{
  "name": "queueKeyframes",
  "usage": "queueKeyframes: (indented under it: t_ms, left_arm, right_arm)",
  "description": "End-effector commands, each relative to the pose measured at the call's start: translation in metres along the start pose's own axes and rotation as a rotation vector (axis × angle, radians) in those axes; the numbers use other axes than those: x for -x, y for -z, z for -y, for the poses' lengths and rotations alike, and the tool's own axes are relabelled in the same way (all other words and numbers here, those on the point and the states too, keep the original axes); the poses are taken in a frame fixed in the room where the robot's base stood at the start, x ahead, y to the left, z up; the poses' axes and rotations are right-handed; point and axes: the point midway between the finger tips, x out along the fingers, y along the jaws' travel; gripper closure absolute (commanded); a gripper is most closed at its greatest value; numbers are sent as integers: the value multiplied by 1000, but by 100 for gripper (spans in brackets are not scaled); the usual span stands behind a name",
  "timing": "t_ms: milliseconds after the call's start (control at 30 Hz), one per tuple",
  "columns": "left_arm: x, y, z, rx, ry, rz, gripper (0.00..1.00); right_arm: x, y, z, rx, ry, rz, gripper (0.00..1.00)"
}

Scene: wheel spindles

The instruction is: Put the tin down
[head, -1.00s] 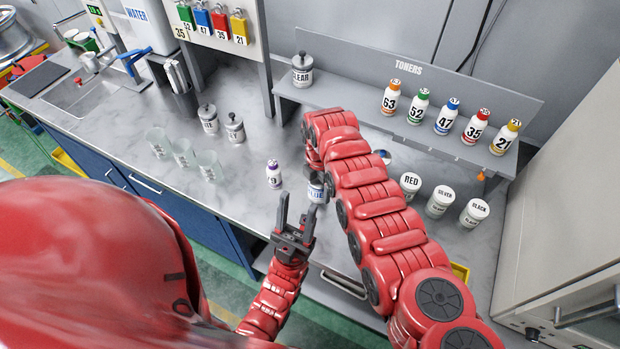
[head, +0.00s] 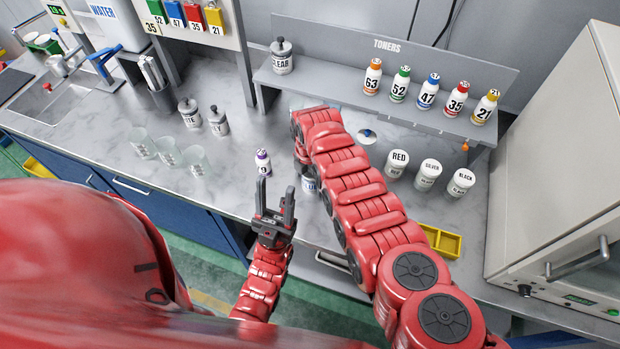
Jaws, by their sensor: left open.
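A white tin with blue lettering (head: 310,186) shows near the front edge of the counter, partly covered by my right arm. Its label is only partly readable, and I cannot tell whether it rests on the counter or is held. My right arm arches over it from the right; its gripper is hidden behind the arm. My left gripper (head: 274,197) points up at the counter's front edge, to the left of the tin. Its two dark fingers are apart with nothing between them.
A small purple-capped bottle (head: 263,163) stands behind the left gripper. Clear beakers (head: 170,153) stand left. A yellow tray (head: 441,240) lies near the front edge. The toner shelf (head: 400,112) runs behind.

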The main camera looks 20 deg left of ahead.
Motion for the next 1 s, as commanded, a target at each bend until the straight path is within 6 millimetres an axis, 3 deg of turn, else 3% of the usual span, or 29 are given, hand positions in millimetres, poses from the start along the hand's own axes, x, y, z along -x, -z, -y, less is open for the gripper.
queueKeyframes:
  t_ms: [267,567,833,900,1000]
  left_arm:
    - [-2,0,0,0,0,0,50]
    - [3,0,0,0,0,0,50]
    - [24,-4,-1,0,0,0,50]
    - [14,-2,-1,0,0,1,50]
    - [10,-2,0,0,0,0,50]
  right_arm:
    - [9,-2,-2,0,-5,3,0]
    - [37,-2,0,-3,-3,2,0]
    - [87,-2,-1,-2,-6,3,0]
    - [108,-2,0,-3,-5,2,0]
    - [118,-1,0,-2,-4,1,0]
